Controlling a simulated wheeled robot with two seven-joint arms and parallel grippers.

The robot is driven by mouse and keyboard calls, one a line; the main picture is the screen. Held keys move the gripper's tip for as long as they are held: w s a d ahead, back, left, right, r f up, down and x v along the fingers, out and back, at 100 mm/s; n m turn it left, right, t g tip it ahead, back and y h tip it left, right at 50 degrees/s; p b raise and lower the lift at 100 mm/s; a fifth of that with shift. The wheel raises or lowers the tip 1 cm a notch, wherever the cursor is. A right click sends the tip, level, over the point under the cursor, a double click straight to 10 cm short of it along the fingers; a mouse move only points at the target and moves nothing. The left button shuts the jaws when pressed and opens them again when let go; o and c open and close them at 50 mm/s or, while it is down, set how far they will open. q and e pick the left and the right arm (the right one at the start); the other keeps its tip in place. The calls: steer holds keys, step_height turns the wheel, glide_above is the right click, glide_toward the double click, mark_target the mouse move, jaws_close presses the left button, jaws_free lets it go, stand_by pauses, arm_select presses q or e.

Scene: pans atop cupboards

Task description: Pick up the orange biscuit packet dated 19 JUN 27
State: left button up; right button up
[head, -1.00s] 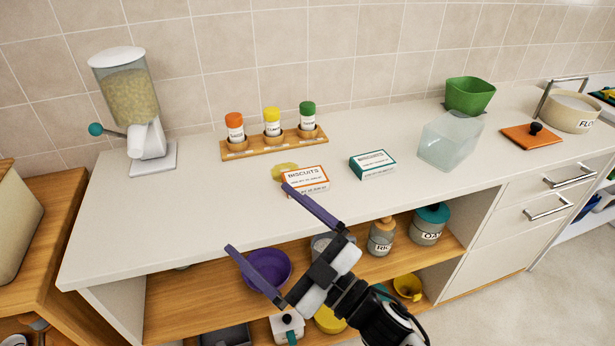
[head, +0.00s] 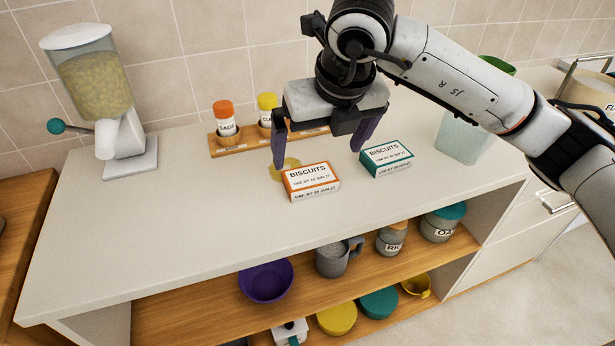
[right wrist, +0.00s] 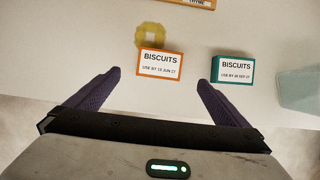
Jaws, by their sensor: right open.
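The orange-edged biscuit packet (head: 311,182) lies flat on the pale counter, its label up. In the right wrist view the orange packet (right wrist: 160,64) carries a small date line that seems to read 19 JUN 27. My right gripper (head: 318,158) is open and empty, pointing down above the counter near the packet. In the right wrist view the packet shows beyond and between the fingertips (right wrist: 159,78), apart from them. My left gripper is not in view.
A teal biscuit packet (head: 387,158) lies just right of the orange one. A wooden rack (head: 228,144) with spice jars stands at the back. A dispenser (head: 106,100) stands left. The front counter is clear.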

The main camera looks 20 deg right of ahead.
mark_target(310, 176)
steer(key=x, duration=0.3)
steer(key=shift+w+d+f, duration=0.15)
steer(key=shift+f, duration=0.15)
steer(key=shift+p+x, duration=0.8)
steer(key=shift+x, duration=2.25)
steer(key=shift+r, duration=0.1)
steer(key=c, duration=1.2)
